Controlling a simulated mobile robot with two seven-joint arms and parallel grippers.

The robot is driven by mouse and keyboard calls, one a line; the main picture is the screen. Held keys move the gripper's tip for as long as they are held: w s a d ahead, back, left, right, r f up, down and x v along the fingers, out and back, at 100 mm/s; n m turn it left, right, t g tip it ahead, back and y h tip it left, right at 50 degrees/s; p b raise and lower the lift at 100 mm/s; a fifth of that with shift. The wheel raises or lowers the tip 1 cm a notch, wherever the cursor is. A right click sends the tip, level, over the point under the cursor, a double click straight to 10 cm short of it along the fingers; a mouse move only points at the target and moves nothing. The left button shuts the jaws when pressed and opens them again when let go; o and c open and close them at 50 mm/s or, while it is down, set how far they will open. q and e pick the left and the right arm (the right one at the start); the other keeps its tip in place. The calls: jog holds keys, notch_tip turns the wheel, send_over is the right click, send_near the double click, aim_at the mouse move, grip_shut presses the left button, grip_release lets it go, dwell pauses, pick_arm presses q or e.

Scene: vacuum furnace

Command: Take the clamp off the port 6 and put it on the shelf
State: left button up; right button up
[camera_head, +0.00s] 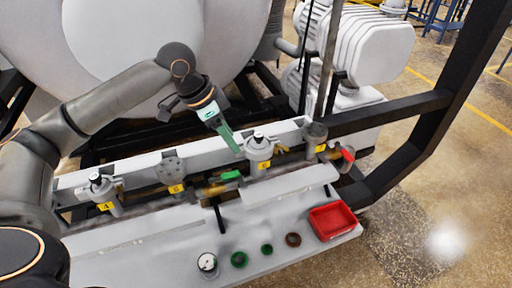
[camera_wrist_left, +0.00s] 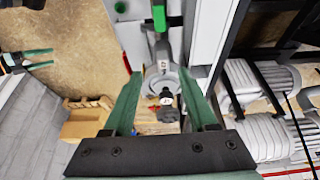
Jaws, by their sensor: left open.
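The clamp (camera_head: 259,147) sits on a port of the white pipe, above a yellow tag that seems to read 6. It is a grey ring with a black knob on top. My left gripper (camera_head: 237,152) reaches down beside it with green fingers. In the left wrist view the fingers are open, with the clamp (camera_wrist_left: 162,80) and its dark knob showing between them; I cannot tell whether they touch it. The white shelf (camera_head: 150,250) runs along the front. My right gripper (camera_wrist_left: 46,59) shows at the left edge of the wrist view, fingers apart and empty.
The shelf carries a round gauge (camera_head: 207,263), green rings (camera_head: 239,260), a brown ring (camera_head: 293,240) and a red bin (camera_head: 333,221). Other ports (camera_head: 101,184) stand along the pipe. A black frame post (camera_head: 445,110) rises at the right. The shelf's left part is bare.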

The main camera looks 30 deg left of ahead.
pick_arm(q)
jog(key=x, duration=0.4)
jog(key=shift+w+a+f, duration=0.1)
jog(key=shift+a+f, duration=0.15)
jog(key=shift+c, duration=0.3)
grip_shut()
jog(key=shift+r, duration=0.1)
